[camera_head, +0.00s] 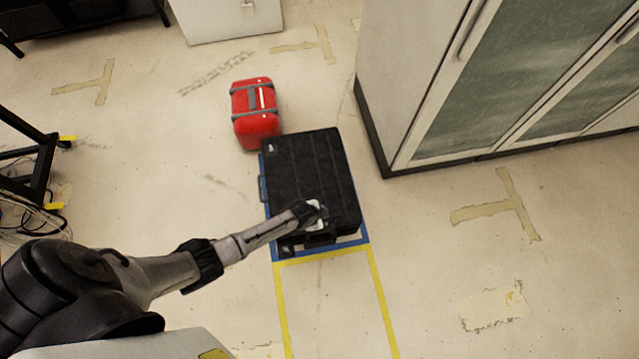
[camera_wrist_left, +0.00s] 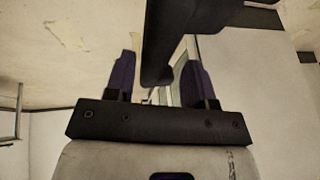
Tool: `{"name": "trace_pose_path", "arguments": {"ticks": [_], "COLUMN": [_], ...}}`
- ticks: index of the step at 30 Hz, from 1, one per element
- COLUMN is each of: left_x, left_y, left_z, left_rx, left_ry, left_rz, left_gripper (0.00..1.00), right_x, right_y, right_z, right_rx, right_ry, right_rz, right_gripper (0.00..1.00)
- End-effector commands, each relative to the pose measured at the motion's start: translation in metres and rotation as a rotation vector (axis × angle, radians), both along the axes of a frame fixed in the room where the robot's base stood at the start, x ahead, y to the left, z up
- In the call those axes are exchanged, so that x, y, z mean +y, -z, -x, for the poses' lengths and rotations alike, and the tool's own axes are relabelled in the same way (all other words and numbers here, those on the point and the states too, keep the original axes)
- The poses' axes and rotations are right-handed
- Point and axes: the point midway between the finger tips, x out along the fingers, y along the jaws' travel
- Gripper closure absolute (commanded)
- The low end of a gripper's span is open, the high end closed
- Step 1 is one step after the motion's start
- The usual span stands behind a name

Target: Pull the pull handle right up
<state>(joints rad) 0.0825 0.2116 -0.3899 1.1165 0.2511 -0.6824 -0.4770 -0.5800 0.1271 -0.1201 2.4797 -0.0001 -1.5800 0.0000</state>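A black suitcase (camera_head: 310,175) lies on the floor inside a blue-taped outline in the head view. My left arm reaches across its lower end, and my left gripper (camera_head: 317,228) is over that end. In the left wrist view my left gripper (camera_wrist_left: 159,62) has its two purple-padded fingers spread apart. A dark bar (camera_wrist_left: 165,42), apparently the pull handle's grip, lies in front of and partly between the fingers, with gaps on both sides. In the head view the handle is mostly hidden by my gripper. My right gripper is not in view.
A red case (camera_head: 255,112) stands just beyond the suitcase. A cabinet (camera_head: 420,80) with green panels stands at the right. A black frame with cables (camera_head: 35,165) is at the left edge. A yellow-taped floor area (camera_head: 330,305) below the suitcase is clear.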

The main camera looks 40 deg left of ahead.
Motion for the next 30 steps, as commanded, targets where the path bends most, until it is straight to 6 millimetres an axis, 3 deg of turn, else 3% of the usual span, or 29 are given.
{"name": "trace_pose_path", "arguments": {"ticks": [6, 11, 24, 30], "left_x": [0.001, 0.002, 0.011, 0.014], "left_y": [0.001, -0.011, -0.086, -0.11], "left_z": [0.002, 0.007, 0.041, 0.052], "left_rx": [0.004, 0.005, 0.003, 0.004], "left_ry": [0.001, 0.001, 0.001, 0.001], "left_rz": [-0.002, -0.002, -0.002, -0.002], "left_gripper": [0.51, 0.51, 0.51, 0.51], "right_x": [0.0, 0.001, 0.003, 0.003], "right_y": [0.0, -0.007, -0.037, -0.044], "right_z": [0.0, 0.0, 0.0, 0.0], "right_rx": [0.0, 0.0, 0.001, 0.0], "right_ry": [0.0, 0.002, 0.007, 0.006], "right_rz": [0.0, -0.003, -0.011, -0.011], "right_gripper": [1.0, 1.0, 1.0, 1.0]}}
